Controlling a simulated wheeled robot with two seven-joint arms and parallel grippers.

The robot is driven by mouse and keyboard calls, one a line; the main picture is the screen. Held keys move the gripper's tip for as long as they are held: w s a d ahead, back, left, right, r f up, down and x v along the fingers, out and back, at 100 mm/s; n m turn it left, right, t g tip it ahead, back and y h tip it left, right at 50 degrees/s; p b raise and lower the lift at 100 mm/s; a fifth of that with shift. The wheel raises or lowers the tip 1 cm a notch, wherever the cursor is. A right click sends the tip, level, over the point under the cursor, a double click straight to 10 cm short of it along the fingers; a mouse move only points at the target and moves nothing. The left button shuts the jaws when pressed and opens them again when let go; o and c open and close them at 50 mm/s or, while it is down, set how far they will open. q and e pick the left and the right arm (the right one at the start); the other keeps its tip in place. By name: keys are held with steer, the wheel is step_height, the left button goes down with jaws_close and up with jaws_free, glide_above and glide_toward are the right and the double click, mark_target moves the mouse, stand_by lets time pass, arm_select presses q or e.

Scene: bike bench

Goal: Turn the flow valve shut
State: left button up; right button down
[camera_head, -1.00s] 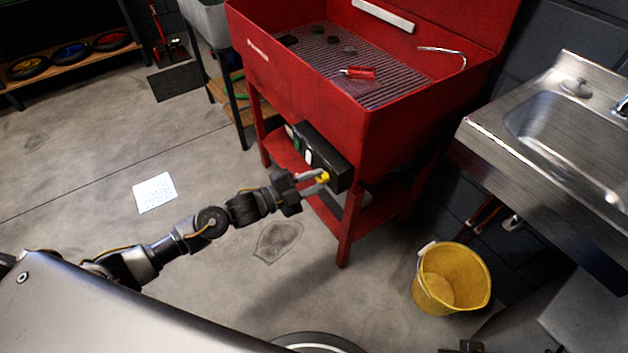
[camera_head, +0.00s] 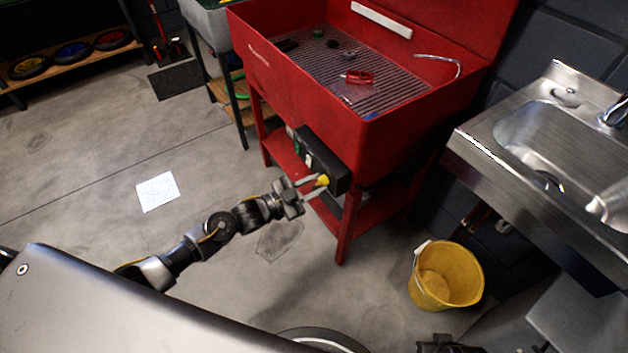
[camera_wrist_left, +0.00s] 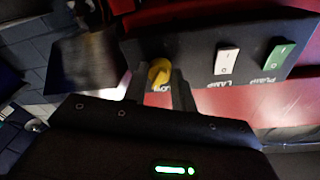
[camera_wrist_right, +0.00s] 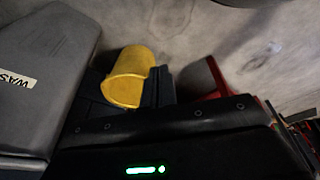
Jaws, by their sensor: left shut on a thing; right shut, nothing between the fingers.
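The yellow flow valve knob (camera_head: 322,180) sits at the right end of a black control box (camera_head: 328,160) on the front of the red wash bench. It also shows in the left wrist view (camera_wrist_left: 159,72). My left gripper (camera_head: 312,184) is shut on the knob, with one finger on either side; in the left wrist view its fingers (camera_wrist_left: 158,90) reach up to it. The fingers partly cover the knob and the lettering under it. My right gripper (camera_wrist_right: 165,88) is shut and empty, low at the right, away from the box.
The box also carries a white lamp switch (camera_wrist_left: 228,62) and a green pump switch (camera_wrist_left: 273,57). A yellow bucket (camera_head: 446,276) stands on the floor below a steel sink (camera_head: 560,140). A red-handled tool (camera_head: 357,77) lies in the bench tray. Floor left of the bench is mostly clear.

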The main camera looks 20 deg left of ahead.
arm_select(q)
steer(key=n+p, duration=0.2)
steer(key=n, duration=0.3)
steer(key=shift+s+d+t, duration=0.1)
steer(key=shift+t, duration=0.2)
steer(key=shift+f+n+p, duration=0.1)
steer(key=shift+n+p, duration=0.5)
steer(key=shift+n, duration=0.6)
arm_select(e)
step_height(320, 180, down, 8)
steer(key=s, duration=0.2)
steer(key=shift+s+d+g, duration=0.2)
steer(key=shift+d+g, duration=0.1)
steer(key=shift+f, duration=0.15)
arm_select(q)
steer(key=o, duration=1)
steer(key=v, duration=1)
steer(key=shift+s, duration=0.4)
arm_select(e)
steer(key=shift+w+r, duration=0.2)
steer(key=shift+r, duration=0.05)
